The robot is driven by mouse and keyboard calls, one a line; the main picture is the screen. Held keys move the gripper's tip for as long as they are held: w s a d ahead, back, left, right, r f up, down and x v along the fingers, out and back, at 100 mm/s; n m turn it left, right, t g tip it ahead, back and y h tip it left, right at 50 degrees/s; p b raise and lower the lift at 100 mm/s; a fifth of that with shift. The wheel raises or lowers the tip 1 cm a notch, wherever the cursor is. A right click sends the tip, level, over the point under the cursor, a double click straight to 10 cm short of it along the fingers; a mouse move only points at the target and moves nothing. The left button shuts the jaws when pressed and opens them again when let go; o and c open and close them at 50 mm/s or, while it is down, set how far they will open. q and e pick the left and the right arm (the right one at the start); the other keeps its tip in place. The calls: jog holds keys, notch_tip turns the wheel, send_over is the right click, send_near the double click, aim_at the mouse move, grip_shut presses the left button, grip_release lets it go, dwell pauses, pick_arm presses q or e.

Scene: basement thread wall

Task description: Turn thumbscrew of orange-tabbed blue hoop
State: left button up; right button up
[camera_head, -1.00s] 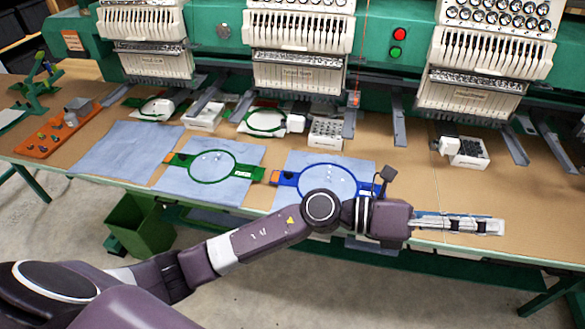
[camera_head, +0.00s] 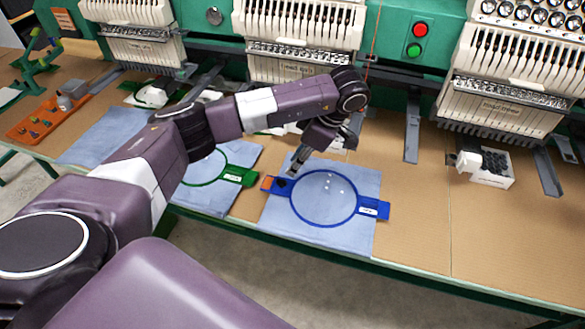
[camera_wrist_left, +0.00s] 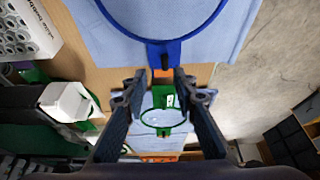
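The blue hoop (camera_head: 357,205) lies flat on a light-blue cloth in the head view. Its orange tab (camera_head: 267,183) is at its left end, with a dark thumbscrew (camera_head: 283,184) beside it. In the wrist view the hoop (camera_wrist_left: 163,48) arcs across the top, and the orange tab (camera_wrist_left: 163,73) shows just past the fingertips. My left gripper (camera_head: 297,166) points down close above the hoop's tabbed end. In the wrist view its two fingers (camera_wrist_left: 157,80) are apart with nothing held between them. Whether they touch the thumbscrew cannot be told. My right gripper is not in view.
A green hoop (camera_head: 238,175) on cloth lies to the left, partly behind my arm. Embroidery heads (camera_head: 302,60) stand behind the table. A white box with dark contents (camera_head: 492,168) is at the right. The tabletop right of the blue hoop (camera_head: 425,215) is clear.

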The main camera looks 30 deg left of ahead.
aim_at(283, 181)
pick_arm(q)
jog(key=f, duration=0.1)
jog(key=s+a+f+p, duration=0.1)
jog(key=f, duration=0.1)
jog(key=s+a+f, duration=0.1)
jog(key=shift+f+p, duration=0.2)
jog(key=shift+p, duration=0.15)
jog(key=shift+w+a+f, duration=0.1)
jog(key=shift+w+f, duration=0.05)
jog(key=shift+f, duration=0.3)
jog(key=shift+w+a+f, duration=0.1)
jog(key=shift+f, duration=0.5)
jog(key=shift+s, duration=0.1)
jog(key=c, duration=0.6)
grip_shut()
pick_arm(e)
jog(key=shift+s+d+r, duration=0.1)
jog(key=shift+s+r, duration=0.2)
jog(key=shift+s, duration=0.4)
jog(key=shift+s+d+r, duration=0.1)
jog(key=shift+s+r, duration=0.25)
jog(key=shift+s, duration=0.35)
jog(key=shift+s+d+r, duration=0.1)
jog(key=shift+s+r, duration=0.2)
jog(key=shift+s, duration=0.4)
